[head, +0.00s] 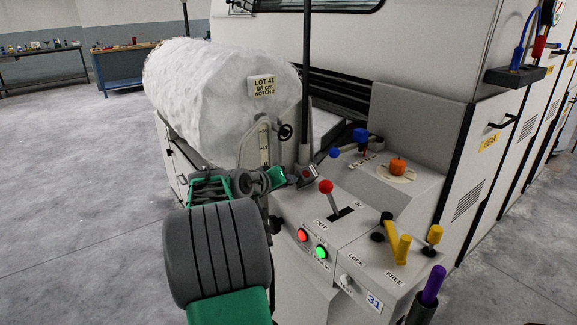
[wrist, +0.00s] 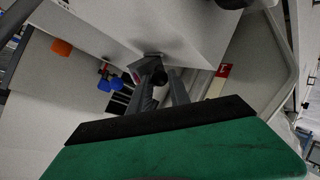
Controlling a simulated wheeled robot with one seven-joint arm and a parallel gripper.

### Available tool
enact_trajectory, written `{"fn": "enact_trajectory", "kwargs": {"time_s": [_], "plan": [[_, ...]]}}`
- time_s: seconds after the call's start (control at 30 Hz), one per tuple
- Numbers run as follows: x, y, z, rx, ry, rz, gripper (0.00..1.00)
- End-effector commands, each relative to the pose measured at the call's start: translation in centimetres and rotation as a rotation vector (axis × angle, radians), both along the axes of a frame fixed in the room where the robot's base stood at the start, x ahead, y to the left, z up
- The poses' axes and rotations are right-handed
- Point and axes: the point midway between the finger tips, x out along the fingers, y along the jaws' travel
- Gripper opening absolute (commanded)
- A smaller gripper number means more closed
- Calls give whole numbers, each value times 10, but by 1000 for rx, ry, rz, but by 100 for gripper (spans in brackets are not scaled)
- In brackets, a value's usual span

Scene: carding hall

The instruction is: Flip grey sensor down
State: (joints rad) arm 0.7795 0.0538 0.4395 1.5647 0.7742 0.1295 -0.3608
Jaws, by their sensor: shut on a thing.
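The grey sensor (head: 309,173) is a small grey block with a reddish face, beside the black post near the cotton roll. In the wrist view, a grey bracket (wrist: 151,60) and a dark round end show at my fingertips, and a small reddish spot is beside them. My gripper (head: 292,181) reaches the sensor from the left. In the wrist view, my gripper (wrist: 160,84) has its fingers close around the dark round end and is shut on it. This looks like part of the sensor, but the fingers hide much of the contact. I cannot tell the sensor's exact tilt.
A white cotton roll (head: 215,95) lies behind my arm. The control console (head: 345,285) at right has a red-knobbed lever (head: 326,187), red and green buttons, yellow handles (head: 398,247) and an orange knob (head: 398,166). A black post (head: 306,80) rises beside my gripper. Floor at left is clear.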

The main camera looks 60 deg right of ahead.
Motion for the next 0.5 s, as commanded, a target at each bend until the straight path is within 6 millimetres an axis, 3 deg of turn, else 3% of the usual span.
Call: {"fn": "enact_trajectory", "kwargs": {"time_s": [0.03,0.5], "plan": [[4,-1,12,24,42,2,0],[23,-11,6,210,407,1,0]]}}
